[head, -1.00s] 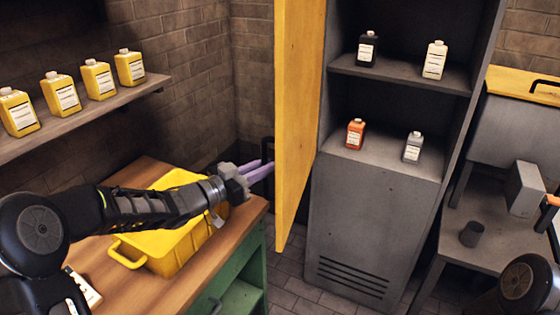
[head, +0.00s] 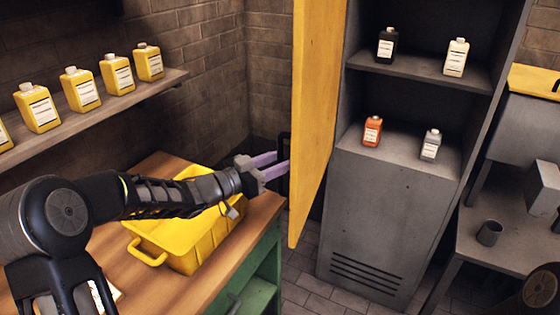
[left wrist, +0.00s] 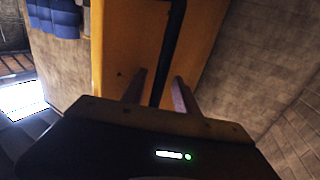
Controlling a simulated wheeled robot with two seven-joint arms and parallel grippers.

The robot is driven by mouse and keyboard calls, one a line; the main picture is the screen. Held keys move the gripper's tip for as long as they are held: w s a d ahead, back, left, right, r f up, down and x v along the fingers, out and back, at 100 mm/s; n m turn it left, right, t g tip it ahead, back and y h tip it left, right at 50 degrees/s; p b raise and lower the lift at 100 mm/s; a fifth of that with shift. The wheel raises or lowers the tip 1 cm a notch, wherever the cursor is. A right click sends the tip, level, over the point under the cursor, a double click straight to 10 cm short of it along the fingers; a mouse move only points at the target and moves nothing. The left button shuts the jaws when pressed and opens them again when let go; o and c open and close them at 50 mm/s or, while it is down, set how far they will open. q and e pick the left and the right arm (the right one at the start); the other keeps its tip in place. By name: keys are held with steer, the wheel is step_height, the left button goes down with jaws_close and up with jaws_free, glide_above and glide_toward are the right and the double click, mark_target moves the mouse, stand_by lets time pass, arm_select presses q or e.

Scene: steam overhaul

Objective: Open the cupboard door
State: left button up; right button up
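The yellow cupboard door (head: 316,120) stands swung well out from the grey cupboard (head: 388,215), whose shelves show. The door's black handle (head: 285,150) is on its left face, partly hidden by my gripper. My left gripper (head: 281,165) is at this handle, its purple fingers apart. In the left wrist view, the black handle bar (left wrist: 172,45) runs between the two fingers (left wrist: 158,86), with gaps seen on both sides, in front of the yellow door (left wrist: 125,50). My right gripper is not in view.
A wooden-topped green bench (head: 190,290) with a yellow crate (head: 200,243) lies under my left arm. Yellow bottles stand on a wall shelf (head: 100,115). Several small bottles stand in the cupboard. A grey table (head: 510,250) with a cup (head: 489,233) is at right.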

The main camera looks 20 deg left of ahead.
arm_select(q)
steer(key=shift+s+a+f, duration=0.1)
steer(key=b+v, duration=0.1)
steer(key=v, duration=0.6)
steer(key=shift+s+a+b, duration=0.2)
steer(key=shift+s+b, duration=0.05)
steer(key=shift+b, duration=0.1)
